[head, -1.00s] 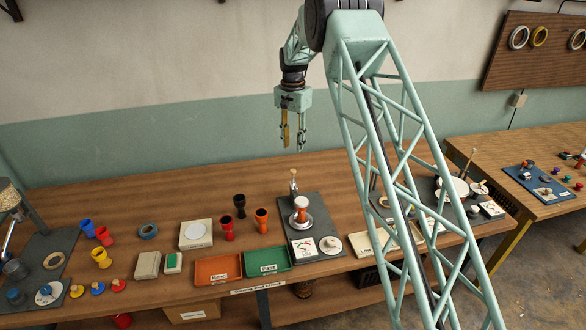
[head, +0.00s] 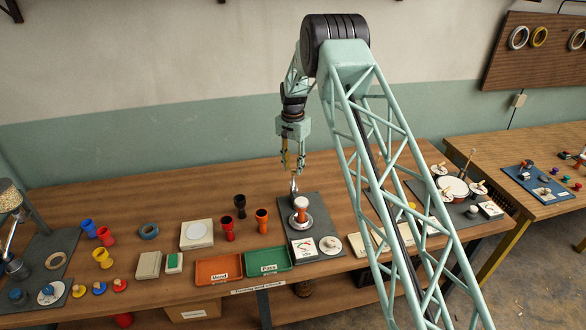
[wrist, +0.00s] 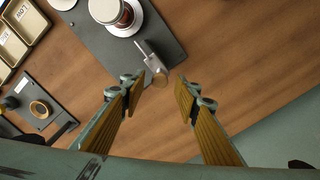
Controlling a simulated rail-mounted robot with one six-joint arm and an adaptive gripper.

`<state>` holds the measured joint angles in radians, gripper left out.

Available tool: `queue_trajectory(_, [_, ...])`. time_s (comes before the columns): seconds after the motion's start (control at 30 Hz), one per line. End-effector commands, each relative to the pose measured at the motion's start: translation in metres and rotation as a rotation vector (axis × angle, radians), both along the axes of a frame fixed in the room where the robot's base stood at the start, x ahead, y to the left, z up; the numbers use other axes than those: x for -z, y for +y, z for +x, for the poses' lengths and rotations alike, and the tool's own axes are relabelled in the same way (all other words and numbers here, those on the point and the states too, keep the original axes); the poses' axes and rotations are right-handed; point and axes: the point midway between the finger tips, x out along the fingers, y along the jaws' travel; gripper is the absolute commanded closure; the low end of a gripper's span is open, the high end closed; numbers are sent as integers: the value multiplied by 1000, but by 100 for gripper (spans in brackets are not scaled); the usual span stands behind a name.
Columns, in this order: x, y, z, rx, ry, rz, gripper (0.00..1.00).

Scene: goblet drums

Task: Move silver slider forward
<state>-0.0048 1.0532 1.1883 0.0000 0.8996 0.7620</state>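The silver slider (head: 294,187) stands at the back edge of a dark grey plate, just behind a small reddish-brown drum. In the wrist view, the slider (wrist: 146,50) shows as a silver piece with a round tan knob at its end. In the wrist view my gripper (wrist: 160,88) is open, with a finger on each side of the knob's line. The gap between the fingers is empty, and I cannot tell whether either finger touches the knob.
The small drum (head: 301,205) sits on a silver round base on the grey plate (head: 325,212). A dial card (head: 303,247) and a round white piece (head: 330,244) lie in front. Orange and black goblets stand left of the plate. Bare wood lies behind it.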

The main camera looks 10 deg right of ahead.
Motion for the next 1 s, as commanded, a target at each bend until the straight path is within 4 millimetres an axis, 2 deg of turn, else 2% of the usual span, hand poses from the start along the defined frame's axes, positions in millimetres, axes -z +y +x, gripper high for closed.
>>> queue_trajectory(0.2, [9,0,0,0,1,0,71])
queue_trajectory(0.5, [10,0,0,0,0,0,71])
queue_trajectory(0.8, [10,0,0,0,0,0,98])
queue_trajectory(1.0, [9,2,-1,-2,0,0,100])
